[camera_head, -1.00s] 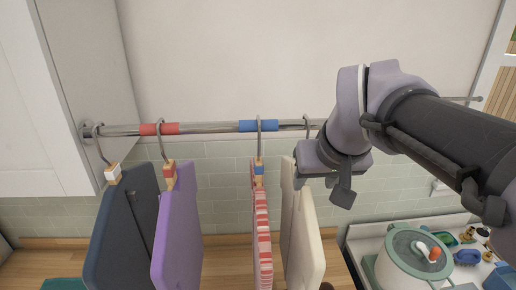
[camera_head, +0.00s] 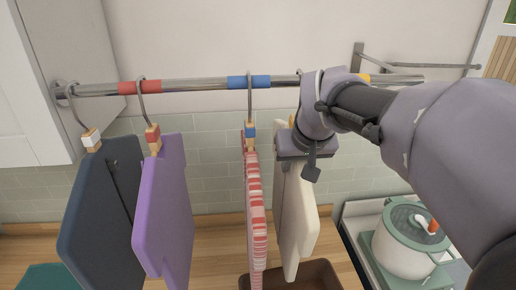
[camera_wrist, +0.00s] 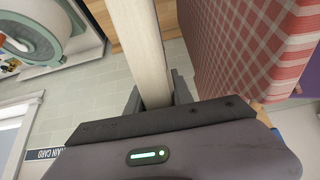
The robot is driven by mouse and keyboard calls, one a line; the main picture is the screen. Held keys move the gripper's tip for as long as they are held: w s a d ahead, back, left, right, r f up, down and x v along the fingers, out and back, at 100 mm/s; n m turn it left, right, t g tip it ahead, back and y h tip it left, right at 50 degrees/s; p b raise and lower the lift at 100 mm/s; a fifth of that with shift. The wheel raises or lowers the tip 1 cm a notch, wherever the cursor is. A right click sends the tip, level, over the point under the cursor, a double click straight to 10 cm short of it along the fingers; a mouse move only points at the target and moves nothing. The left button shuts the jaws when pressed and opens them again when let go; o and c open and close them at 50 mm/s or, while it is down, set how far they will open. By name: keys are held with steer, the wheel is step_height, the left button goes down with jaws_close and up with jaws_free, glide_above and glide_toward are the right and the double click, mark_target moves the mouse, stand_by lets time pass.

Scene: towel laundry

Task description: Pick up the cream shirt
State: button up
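The cream shirt (camera_head: 296,220) is a flat, folded panel hanging under the rail, right of the red-and-white striped cloth (camera_head: 255,210). My gripper (camera_head: 295,160) is at its upper part and hides its hanger clip. In the wrist view the cream shirt (camera_wrist: 148,50) runs up between the dark fingers of my gripper (camera_wrist: 157,88), one finger on each side. The fingers are close to its faces; whether they press on it cannot be told. The striped cloth also shows close on the right in the wrist view (camera_wrist: 245,50).
A purple cloth (camera_head: 168,205) and a dark blue cloth (camera_head: 100,215) hang further left on the metal rail (camera_head: 200,86). A brown bin (camera_head: 322,274) stands below the cream shirt. A pot (camera_head: 405,240) is at the right. A white cabinet (camera_head: 30,80) borders the left.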

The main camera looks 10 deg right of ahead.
steer(key=shift+w, duration=0.15)
jaws_close()
steer(key=shift+f, duration=0.15)
stand_by(0.8)
